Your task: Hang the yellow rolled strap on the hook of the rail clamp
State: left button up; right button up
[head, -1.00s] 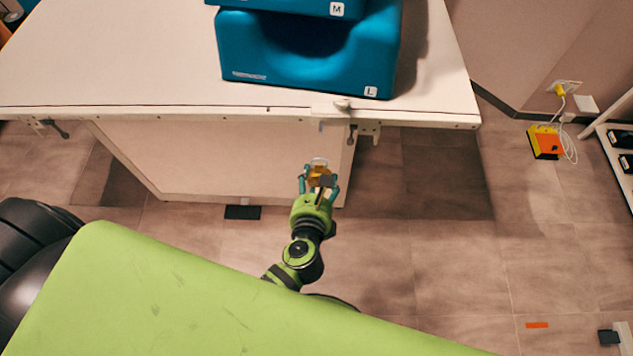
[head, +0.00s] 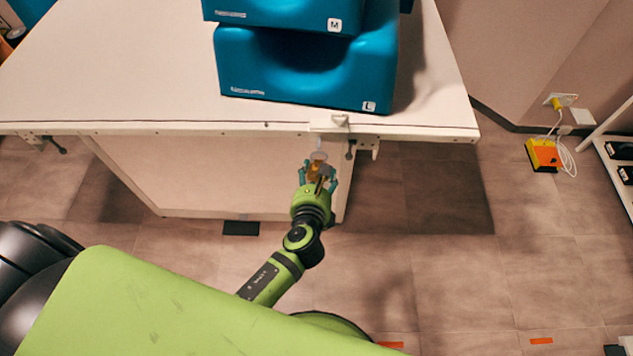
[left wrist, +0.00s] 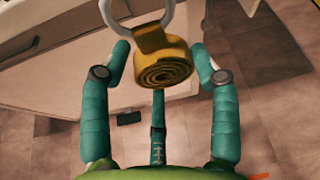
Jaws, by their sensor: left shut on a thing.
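The yellow rolled strap (left wrist: 163,66) is between the fingers of my left gripper (left wrist: 163,62) in the left wrist view. A pale ring (left wrist: 172,20) rises from the strap's loop at the far side. In the head view my left gripper (head: 318,175) holds the strap (head: 316,169) upright, just below the table's front rail. The rail clamp (head: 329,122) sits on that rail, just above the strap and ring. Its hook is too small to make out clearly; a pale part hangs under the clamp, close to the ring. My right gripper is not in view.
The white table (head: 130,80) carries blue foam blocks (head: 300,70) near its front edge. Dark knobs (head: 350,150) and brackets hang from the rail beside the clamp. An orange and yellow box (head: 543,154) with a cable lies on the floor at right. The floor between is clear.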

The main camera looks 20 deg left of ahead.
pick_arm(q)
jog(key=shift+w+a, duration=0.2)
jog(key=shift+w, duration=0.45)
jog(key=shift+w+a, duration=0.2)
jog(key=shift+w, duration=0.4)
jog(key=shift+w+a+f+b, duration=0.15)
jog(key=shift+w+f+b, duration=0.2)
jog(key=shift+w+f, duration=0.3)
jog(key=shift+w, duration=0.1)
jog(key=o, duration=1.5)
jog(key=shift+c, duration=0.2)
